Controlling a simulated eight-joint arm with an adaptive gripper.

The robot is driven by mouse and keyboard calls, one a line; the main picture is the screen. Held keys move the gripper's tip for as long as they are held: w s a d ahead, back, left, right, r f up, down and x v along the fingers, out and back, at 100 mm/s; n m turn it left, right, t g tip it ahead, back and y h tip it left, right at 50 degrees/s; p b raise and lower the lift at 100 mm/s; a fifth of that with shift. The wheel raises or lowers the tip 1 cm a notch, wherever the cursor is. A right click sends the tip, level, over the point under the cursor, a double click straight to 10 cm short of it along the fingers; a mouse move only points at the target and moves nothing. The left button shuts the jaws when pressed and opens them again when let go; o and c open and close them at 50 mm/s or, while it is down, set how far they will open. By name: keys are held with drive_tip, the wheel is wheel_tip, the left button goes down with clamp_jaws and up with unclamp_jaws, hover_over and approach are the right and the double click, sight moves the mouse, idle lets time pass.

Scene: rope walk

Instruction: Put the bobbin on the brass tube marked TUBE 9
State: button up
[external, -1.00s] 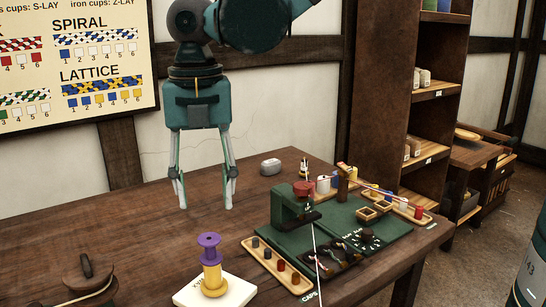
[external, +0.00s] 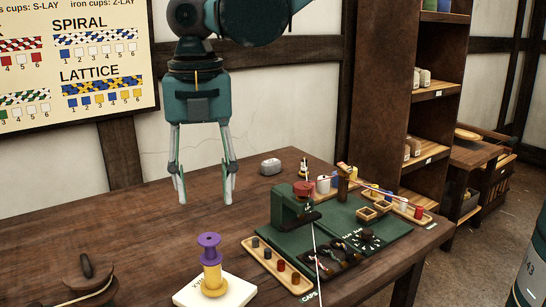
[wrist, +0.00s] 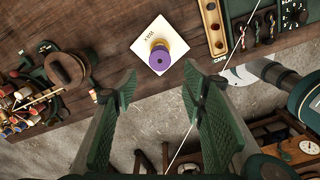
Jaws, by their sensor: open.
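A purple spool-shaped bobbin (external: 209,247) stands upright on a yellow spool-shaped piece (external: 213,282); I cannot tell whether they are one piece. They are on a square white block (external: 240,290) near the front of the table. In the wrist view the purple top (wrist: 160,57) shows a dark central hole, on the white block (wrist: 151,35). My gripper (external: 204,199) is open and empty, with its fingers pointing down, above the table and apart from the bobbin. In the wrist view its fingers (wrist: 160,72) spread below the block. No brass tube marked TUBE 9 can be made out.
A green machine (external: 287,215) with a red-brown top stands right of the block. A wooden tray of cups (external: 262,257) lies before it. A round wooden item (external: 88,288) sits at front left. A small grey object (external: 270,167) is at the back. The left tabletop is largely clear.

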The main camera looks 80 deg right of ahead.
drive_tip(key=s+d+r+m+t, duration=0.25)
drive_tip(key=s+r+m, duration=0.25)
drive_tip(key=s+r, duration=0.45)
drive_tip(key=s+d+r+m+t, duration=0.1)
drive_tip(key=s+d+r+m, duration=0.4)
drive_tip(key=s+r, duration=0.4)
drive_tip(key=s+d+m+t, duration=0.1)
drive_tip(key=s+m+t, duration=0.1)
drive_tip(key=s+m, duration=0.4)
drive_tip(key=s+d+f+m+t, duration=0.1)
drive_tip(key=s+m, duration=0.5)
drive_tip(key=s, duration=1.1)
drive_tip(key=shift+d+t, duration=0.35)
drive_tip(key=shift+d, duration=0.05)
drive_tip(key=shift+f, duration=0.25)
